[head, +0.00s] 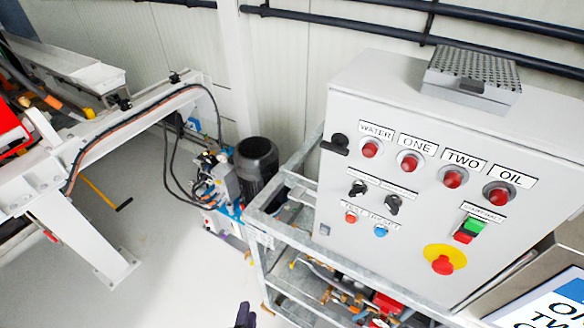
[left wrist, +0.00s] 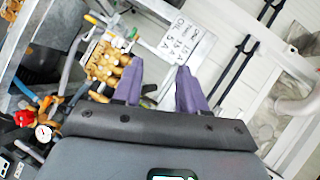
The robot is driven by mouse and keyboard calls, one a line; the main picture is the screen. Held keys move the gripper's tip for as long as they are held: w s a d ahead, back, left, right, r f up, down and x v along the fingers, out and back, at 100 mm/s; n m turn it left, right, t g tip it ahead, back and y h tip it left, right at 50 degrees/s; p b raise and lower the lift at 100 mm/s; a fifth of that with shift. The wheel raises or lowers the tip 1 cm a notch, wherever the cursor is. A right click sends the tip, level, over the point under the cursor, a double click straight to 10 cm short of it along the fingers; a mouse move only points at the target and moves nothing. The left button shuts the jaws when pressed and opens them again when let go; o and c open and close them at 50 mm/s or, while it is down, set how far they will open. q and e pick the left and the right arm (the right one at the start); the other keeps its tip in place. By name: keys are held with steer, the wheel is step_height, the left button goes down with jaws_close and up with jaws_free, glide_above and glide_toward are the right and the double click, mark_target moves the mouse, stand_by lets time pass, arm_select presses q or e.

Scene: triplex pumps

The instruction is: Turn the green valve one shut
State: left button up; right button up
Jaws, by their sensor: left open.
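I cannot make out a green valve in either view. My left gripper (head: 245,314) shows only as a dark tip at the bottom edge of the head view, left of the metal frame (head: 262,240). In the left wrist view its two purple fingers (left wrist: 159,72) stand apart with nothing between them. A brass pump block (left wrist: 105,60) lies beyond the left finger there. A red knob (left wrist: 24,118) and a round pressure gauge (left wrist: 43,133) show at the left edge. My right gripper is in neither view.
A grey control box (head: 400,180) with lamps labelled WATER, ONE, TWO and OIL stands at the right. A black motor (head: 257,160) and hoses are behind the frame. A white sign plate (left wrist: 187,42) lies beyond the fingers. The floor (head: 170,250) left of the frame is mostly clear.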

arm_select(q)
steer(key=s+a+r+n+g+p, duration=0.35)
steer(key=r+p, duration=0.25)
steer(key=r, duration=0.4)
steer(key=s+a+r+n+g+p, duration=0.2)
steer(key=s+a+r+n+p, duration=0.2)
steer(key=r+p, duration=0.45)
steer(key=s+a+r+n+g+b, duration=0.2)
steer(key=s+r+n+g, duration=0.2)
steer(key=s, duration=0.3)
steer(key=shift+s+a+n+g, duration=0.15)
steer(key=shift+s+n+g, duration=0.25)
steer(key=shift+n+g, duration=0.25)
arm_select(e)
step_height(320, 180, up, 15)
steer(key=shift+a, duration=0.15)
